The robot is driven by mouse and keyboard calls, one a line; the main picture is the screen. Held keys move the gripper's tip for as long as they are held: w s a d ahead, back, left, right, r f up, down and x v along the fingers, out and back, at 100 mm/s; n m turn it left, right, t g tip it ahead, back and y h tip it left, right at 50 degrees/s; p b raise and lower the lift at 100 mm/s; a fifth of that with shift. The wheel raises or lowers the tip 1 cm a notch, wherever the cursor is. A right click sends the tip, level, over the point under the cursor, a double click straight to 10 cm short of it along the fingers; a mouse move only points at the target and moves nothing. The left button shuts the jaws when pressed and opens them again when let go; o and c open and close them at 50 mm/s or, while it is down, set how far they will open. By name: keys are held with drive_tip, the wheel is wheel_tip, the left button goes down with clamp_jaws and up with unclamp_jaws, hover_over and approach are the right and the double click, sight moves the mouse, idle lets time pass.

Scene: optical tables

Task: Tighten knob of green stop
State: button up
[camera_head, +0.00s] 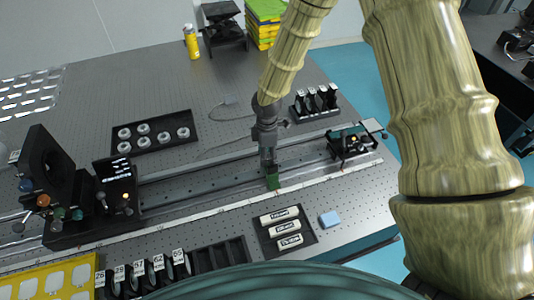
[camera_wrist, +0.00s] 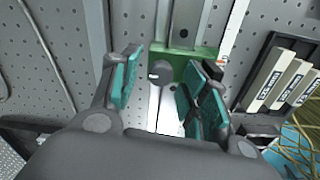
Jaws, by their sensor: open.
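The green stop (camera_head: 273,181) sits on the long rail in the middle of the table. In the wrist view its green body (camera_wrist: 150,59) spans the rail, and its dark round knob (camera_wrist: 160,72) faces the camera. My gripper (camera_head: 268,163) is over the stop, pointing down. In the wrist view my gripper (camera_wrist: 168,82) is open, with one teal-padded finger on each side of the knob. A gap shows between the left pad and the knob; the right pad looks nearer. I cannot tell if the pads are level with the knob.
A black carriage (camera_head: 352,143) stands on the rail to the right, and another dark mount (camera_head: 117,187) to the left. A black tray with white labelled blocks (camera_head: 280,217) lies in front, beside a light blue block (camera_head: 329,219). A tray of round parts (camera_head: 154,134) lies behind the rail.

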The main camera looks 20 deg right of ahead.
drive_tip(key=shift+r, duration=0.1)
wheel_tip(320, 180, up, 12)
idle(0.5)
idle(0.5)
